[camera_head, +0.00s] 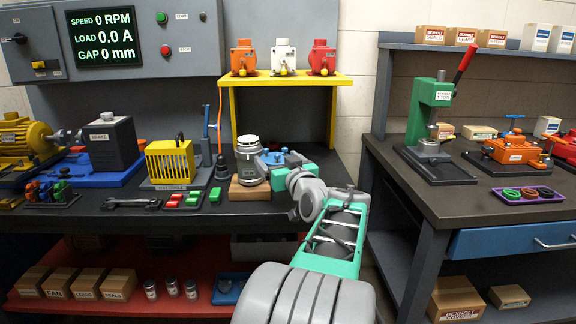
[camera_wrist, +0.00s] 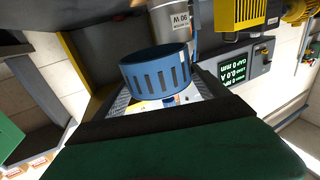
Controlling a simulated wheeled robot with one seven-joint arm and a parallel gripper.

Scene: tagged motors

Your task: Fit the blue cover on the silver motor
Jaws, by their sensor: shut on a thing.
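The silver motor (camera_head: 249,165) stands upright on a wooden block (camera_head: 249,188) on the dark bench, with a pale round top. In the wrist view its silver body (camera_wrist: 172,24) shows beyond the cover, with a "90 W" marking. The blue cover (camera_wrist: 155,74) is a short ring with slots round its side. My gripper (camera_head: 281,160) is shut on the cover, just right of the motor in the head view. There the cover (camera_head: 270,159) is mostly hidden by the gripper. I cannot tell whether cover and motor touch.
A yellow slotted guard (camera_head: 170,160) and a dark cone-shaped item (camera_head: 222,171) stand left of the motor. A yellow shelf (camera_head: 290,79) with orange, white and red units rises behind. A wrench (camera_head: 132,203) and small coloured blocks (camera_head: 184,200) lie near the front edge.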

